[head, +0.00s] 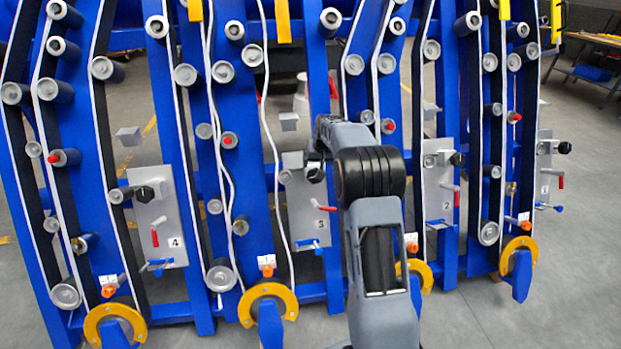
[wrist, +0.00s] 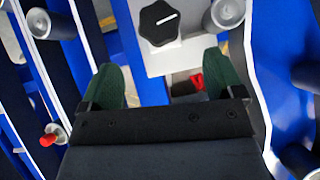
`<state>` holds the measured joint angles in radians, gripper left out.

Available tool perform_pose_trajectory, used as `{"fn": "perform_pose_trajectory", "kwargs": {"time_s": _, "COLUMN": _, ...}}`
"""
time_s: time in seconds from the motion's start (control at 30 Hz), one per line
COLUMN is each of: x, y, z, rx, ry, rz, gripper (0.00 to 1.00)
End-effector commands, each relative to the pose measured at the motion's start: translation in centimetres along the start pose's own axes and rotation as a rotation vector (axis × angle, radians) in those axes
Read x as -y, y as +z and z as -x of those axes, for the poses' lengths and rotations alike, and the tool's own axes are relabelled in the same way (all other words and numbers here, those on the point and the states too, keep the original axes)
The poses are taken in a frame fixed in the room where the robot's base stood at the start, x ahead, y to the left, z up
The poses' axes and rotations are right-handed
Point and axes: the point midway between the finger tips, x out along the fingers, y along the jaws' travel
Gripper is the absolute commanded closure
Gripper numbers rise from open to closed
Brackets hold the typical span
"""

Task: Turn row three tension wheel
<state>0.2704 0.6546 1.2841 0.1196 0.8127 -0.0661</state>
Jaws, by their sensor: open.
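In the wrist view, the black tension wheel (wrist: 159,22) has a white pointer line slanting toward the upper right. It sits on a light grey panel (wrist: 182,58). My gripper (wrist: 160,72) is open and empty, its two green-padded fingers apart below the wheel in the picture and not around it. A red lever (wrist: 196,81) shows near the right finger. In the head view, my arm reaches toward the grey panel marked 3 (head: 296,222). My wrist covers much of the wheel area there, so its details are hard to tell.
Similar black wheels stand on panel 4 (head: 144,193), panel 2 (head: 457,159) and the far-right panel (head: 565,147). Blue uprights, white belts and grey rollers (head: 251,55) crowd both sides of my arm. A red-tipped peg (wrist: 47,140) is left of my gripper. Open floor (head: 565,300) lies at the right.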

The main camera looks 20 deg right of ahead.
Motion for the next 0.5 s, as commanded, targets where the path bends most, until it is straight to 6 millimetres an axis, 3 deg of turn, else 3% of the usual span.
{"fn": "perform_pose_trajectory", "kwargs": {"time_s": 0.2, "x": 0.0, "y": 0.1, "z": -4.6, "rx": 0.003, "ry": 0.000, "rz": -0.001, "gripper": 0.13}}
{"fn": "perform_pose_trajectory", "kwargs": {"time_s": 0.5, "x": 0.1, "y": 0.1, "z": -8.8, "rx": 0.002, "ry": -0.001, "rz": 0.001, "gripper": 0.13}}
